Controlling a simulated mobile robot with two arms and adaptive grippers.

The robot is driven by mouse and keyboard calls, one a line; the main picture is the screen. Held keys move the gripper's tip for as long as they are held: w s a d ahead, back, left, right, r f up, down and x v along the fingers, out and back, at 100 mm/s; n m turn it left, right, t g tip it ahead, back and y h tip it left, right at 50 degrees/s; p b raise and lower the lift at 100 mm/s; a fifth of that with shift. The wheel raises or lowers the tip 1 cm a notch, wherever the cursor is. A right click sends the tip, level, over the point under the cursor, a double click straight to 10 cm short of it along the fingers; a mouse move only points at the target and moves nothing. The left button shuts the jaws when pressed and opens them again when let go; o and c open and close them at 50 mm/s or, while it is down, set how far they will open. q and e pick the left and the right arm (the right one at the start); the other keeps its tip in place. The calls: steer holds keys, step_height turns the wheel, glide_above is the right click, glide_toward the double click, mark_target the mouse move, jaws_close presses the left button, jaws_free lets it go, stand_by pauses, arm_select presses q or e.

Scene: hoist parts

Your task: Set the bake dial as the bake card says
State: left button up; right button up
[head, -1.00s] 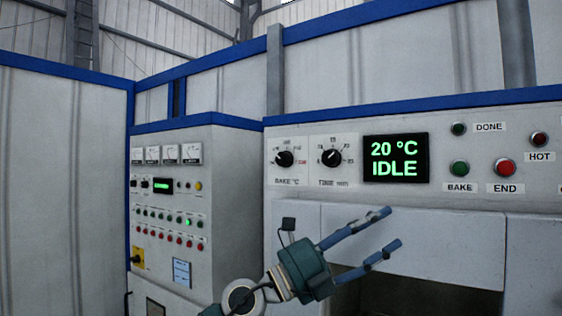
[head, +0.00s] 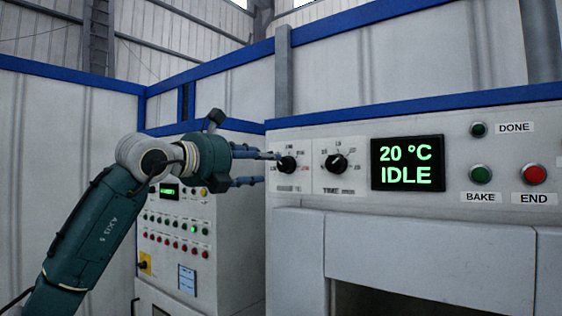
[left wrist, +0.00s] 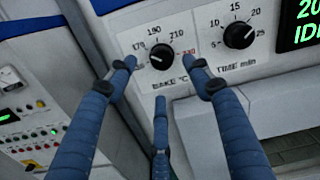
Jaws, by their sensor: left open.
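The bake dial (head: 288,165) is a black knob on the pale oven panel. In the left wrist view the bake dial (left wrist: 161,57) shows a scale with 170, 190, 210 and a red 230; I cannot read its pointer surely. My left gripper (head: 272,168) is open in front of the dial. In the left wrist view two blue fingertips of the gripper (left wrist: 160,63) stand either side of the knob, with a third finger below; I cannot tell whether they touch it. No bake card can be read in these views. My right gripper is not in view.
The time dial (head: 337,164) sits just right of the bake dial. A display (head: 407,163) reads 20 °C IDLE. Right of it are a green BAKE button (head: 480,174) and a red END button (head: 534,174). A control cabinet (head: 230,240) with a small light-blue sheet (head: 187,279) stands left.

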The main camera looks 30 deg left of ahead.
mark_target(282, 163)
arm_select(q)
steer(key=w, duration=0.2)
steer(key=w+p, duration=0.1)
steer(key=w, duration=0.1)
steer(key=w+p, duration=0.1)
steer(key=w, duration=0.1)
steer(key=shift+w+d, duration=0.25)
steer(key=shift+w, duration=0.1)
steer(key=shift+w+d+p, duration=0.1)
steer(key=shift+w+p, duration=0.25)
steer(key=shift+w, duration=0.4)
steer(key=shift+c, duration=0.2)
steer(key=c, duration=1)
